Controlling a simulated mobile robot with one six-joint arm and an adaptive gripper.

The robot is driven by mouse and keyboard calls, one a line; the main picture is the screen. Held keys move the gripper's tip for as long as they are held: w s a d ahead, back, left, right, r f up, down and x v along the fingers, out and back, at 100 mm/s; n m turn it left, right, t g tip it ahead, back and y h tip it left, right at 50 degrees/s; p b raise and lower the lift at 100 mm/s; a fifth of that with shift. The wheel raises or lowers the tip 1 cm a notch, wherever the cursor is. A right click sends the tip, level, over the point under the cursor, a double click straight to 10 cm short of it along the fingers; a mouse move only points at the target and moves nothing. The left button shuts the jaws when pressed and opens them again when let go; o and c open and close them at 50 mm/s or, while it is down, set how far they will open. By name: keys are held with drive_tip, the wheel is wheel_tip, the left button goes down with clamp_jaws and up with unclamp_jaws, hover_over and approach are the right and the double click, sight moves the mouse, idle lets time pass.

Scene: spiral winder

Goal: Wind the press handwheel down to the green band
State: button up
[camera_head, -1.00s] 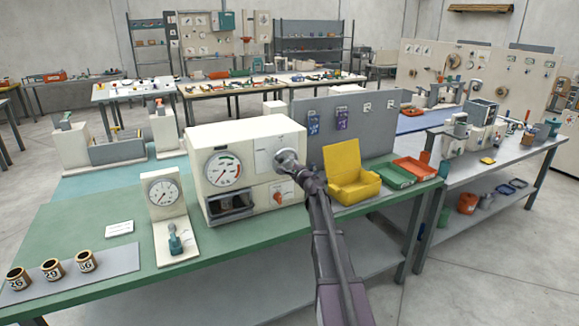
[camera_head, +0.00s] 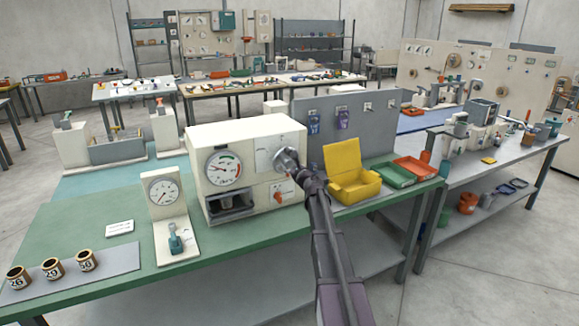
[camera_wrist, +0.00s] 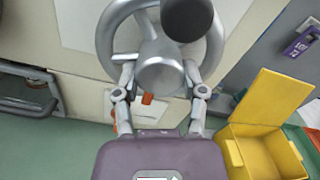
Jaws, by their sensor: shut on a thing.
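The press (camera_head: 247,140) is a cream box on the green bench, with a round dial gauge (camera_head: 222,168) on its front. The green band (camera_head: 229,158) is an arc at the dial's upper right. The red needle points left, apart from the band. The grey handwheel (camera_head: 286,158) is on the right of the front, partly behind my gripper (camera_head: 293,168). In the wrist view, the handwheel (camera_wrist: 105,35) has a rim, spokes and a dark round knob (camera_wrist: 187,18). My gripper's fingers (camera_wrist: 160,72) lie on both sides of the hub and are shut on it.
A red switch (camera_head: 279,195) sits below the handwheel. An open yellow box (camera_head: 352,184) stands just right of my arm, beside green and red trays. A smaller gauge stand (camera_head: 168,205) is left of the press.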

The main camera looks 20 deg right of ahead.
drive_tip(key=shift+w+m, duration=0.1)
drive_tip(key=shift+m, duration=0.3)
drive_tip(key=o, duration=1.1)
drive_tip(key=shift+o, duration=0.2)
drive_tip(key=s, duration=1.2)
drive_tip(key=shift+d, duration=0.15)
